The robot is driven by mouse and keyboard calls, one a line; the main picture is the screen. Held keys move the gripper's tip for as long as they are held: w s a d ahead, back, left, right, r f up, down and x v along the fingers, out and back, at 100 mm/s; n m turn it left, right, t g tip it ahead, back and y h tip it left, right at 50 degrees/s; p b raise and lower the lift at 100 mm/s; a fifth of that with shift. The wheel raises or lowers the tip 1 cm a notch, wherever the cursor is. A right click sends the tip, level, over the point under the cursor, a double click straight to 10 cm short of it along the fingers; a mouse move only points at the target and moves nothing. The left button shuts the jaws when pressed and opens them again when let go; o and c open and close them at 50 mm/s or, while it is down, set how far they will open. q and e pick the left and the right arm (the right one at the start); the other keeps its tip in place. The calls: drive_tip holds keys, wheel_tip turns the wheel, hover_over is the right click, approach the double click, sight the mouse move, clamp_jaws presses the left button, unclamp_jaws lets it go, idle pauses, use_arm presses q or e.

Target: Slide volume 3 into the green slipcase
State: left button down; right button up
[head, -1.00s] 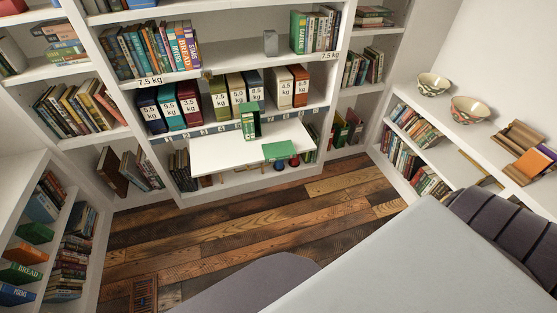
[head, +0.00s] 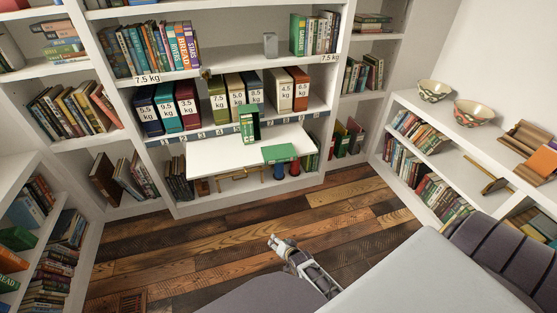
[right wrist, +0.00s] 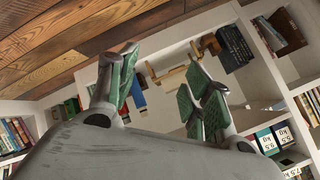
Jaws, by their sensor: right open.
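A green slipcase (head: 247,126) stands upright on a white pull-out board (head: 225,156) in the head view, with a dark opening on its right side. A green book (head: 279,153) lies flat on the board, to the right and nearer its front edge; its volume number is too small to read. My right gripper (head: 273,240) is open and empty over the floor, well in front of the board and apart from both. Its green-padded fingers stand spread in the right wrist view (right wrist: 160,82). My left gripper is out of view.
Binders (head: 187,104) with kg labels stand on the shelf behind the board. Blue and red objects (head: 293,168) sit beneath its right side. A pale grey surface (head: 430,275) fills the lower right. The plank floor (head: 220,245) before the shelves is clear.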

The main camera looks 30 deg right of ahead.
use_arm(q)
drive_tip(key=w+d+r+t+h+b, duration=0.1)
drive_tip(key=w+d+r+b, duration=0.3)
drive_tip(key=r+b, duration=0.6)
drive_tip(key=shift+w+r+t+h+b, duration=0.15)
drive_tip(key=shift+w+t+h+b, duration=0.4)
drive_tip(key=shift+b, duration=3)
use_arm(e)
drive_tip(key=w+d+r+m+t+h, duration=0.2)
drive_tip(key=w+d+r+m, duration=0.3)
drive_tip(key=r, duration=0.5)
drive_tip(key=w+d+r+m+t+h, duration=0.2)
drive_tip(key=w+d+r+m+t, duration=0.3)
drive_tip(key=r, duration=0.6)
drive_tip(key=shift+w+d+m, duration=0.7)
drive_tip(key=shift+w+d, duration=0.5)
drive_tip(key=shift+d, duration=0.2)
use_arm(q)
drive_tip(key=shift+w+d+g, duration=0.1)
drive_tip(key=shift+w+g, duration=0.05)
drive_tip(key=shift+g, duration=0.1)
use_arm(e)
drive_tip(key=shift+w, duration=0.1)
